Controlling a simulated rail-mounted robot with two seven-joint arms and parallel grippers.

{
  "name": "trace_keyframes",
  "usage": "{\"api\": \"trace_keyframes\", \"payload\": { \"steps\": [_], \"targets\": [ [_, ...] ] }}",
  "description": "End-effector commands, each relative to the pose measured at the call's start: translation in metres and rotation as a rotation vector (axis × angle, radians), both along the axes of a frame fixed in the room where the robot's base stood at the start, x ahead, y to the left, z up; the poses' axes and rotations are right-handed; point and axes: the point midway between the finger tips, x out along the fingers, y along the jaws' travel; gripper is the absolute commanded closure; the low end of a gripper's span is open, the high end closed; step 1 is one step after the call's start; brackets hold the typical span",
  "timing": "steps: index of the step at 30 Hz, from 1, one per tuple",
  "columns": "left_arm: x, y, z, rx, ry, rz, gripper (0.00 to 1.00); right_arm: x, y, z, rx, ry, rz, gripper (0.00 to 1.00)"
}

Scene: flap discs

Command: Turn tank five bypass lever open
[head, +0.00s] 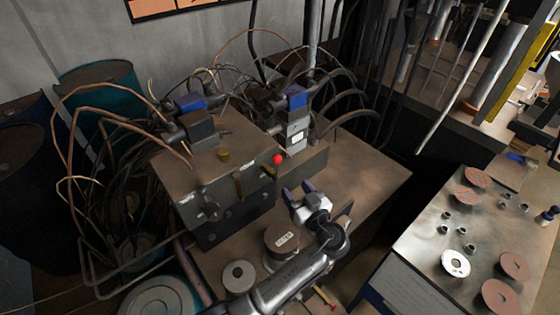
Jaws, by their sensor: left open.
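A grey-brown hydraulic tank block (215,160) stands on a brown bench, with hoses and valve blocks on top. A lever with a red ball knob (278,159) is at the block's right front corner. A brass-coloured upright handle (239,184) sits on its front face, left of the red knob. No label for tank five is readable, so I cannot tell which is the bypass lever. My left gripper (298,190) is open and empty, in front of the block, below and right of the red knob and apart from it. My right gripper is not in view.
A round labelled can (282,241) is beside my left forearm, and a pale disc (239,275) lies nearby. A metal table (430,240) at right holds flap discs and small nuts. Hoses crowd the left and back. The bench right of my gripper is mostly clear.

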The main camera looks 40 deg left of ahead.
Motion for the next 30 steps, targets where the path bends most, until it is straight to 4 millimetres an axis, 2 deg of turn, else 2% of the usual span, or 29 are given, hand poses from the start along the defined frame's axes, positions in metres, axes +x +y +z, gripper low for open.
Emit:
{"api": "trace_keyframes", "payload": {
  "steps": [5,21,30],
  "targets": [
    [0.003,0.008,0.001,-0.02,-0.043,0.001,0.44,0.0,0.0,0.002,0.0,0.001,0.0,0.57],
    [0.04,0.093,0.001,-0.018,-0.04,0.001,0.44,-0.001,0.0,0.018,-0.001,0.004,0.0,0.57],
    [0.052,0.121,0.0,-0.02,-0.041,0.001,0.44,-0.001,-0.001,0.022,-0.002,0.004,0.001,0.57]
  ]
}}
